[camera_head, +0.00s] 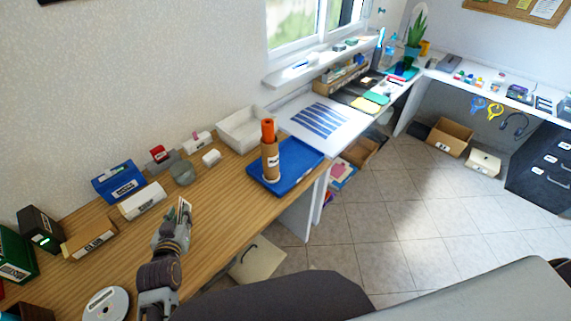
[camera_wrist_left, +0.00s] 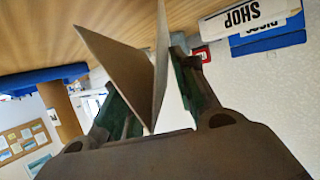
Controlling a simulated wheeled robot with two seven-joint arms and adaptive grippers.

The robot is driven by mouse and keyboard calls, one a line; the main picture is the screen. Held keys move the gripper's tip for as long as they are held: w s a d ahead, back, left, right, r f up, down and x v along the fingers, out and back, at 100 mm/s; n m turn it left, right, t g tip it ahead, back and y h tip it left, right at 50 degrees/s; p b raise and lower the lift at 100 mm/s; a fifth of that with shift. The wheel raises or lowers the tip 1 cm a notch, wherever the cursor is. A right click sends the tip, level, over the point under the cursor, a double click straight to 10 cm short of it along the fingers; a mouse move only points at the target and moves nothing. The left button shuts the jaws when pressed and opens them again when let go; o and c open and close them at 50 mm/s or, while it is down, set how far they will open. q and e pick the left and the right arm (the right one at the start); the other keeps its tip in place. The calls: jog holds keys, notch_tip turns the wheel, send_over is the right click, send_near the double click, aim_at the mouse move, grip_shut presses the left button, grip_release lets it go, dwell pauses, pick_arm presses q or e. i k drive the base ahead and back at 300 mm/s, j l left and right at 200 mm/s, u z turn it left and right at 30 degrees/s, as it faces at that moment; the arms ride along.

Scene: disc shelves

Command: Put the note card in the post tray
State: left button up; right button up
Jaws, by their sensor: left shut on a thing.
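My left gripper (camera_head: 183,218) is over the wooden desk, shut on the note card (camera_head: 184,204). In the left wrist view, the note card (camera_wrist_left: 128,72) is a folded pale card standing between the two fingers of the left gripper (camera_wrist_left: 150,105). A white open tray (camera_head: 243,131) and a blue flat tray (camera_head: 310,155) stand farther along the desk, to the right of the gripper. I cannot read a label that tells which is the post tray. A brown cardboard tube (camera_head: 270,163) with an orange top stands on the blue tray. My right gripper is not in view.
Behind the gripper, along the wall, stand a white labelled box (camera_head: 141,201), a blue box (camera_head: 117,181), a round grey-green container (camera_head: 183,173) and a small white box (camera_head: 211,157). A disc (camera_head: 106,304) lies at the front left. Bare desk lies between the gripper and the blue tray.

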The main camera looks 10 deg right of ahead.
aim_at(294, 159)
jog(key=i+l+u, duration=0.3)
jog(key=l, duration=0.3)
jog(key=l+u, duration=0.3)
jog(key=l, duration=0.35)
jog(key=i+l+u, duration=0.1)
jog(key=l+u, duration=0.2)
jog(key=l, duration=0.4)
jog(key=l+u, duration=0.3)
jog(key=l, duration=0.35)
jog(key=k+l+u, duration=0.1)
jog(key=l+u, duration=0.2)
jog(key=l, duration=0.35)
jog(key=k+l+u, duration=0.3)
jog(key=l, duration=0.4)
jog(key=k+l+u, duration=0.1)
jog(key=l+u, duration=0.2)
jog(key=l, duration=0.35)
jog(key=k+l+u, duration=0.3)
jog(key=l, duration=0.25)
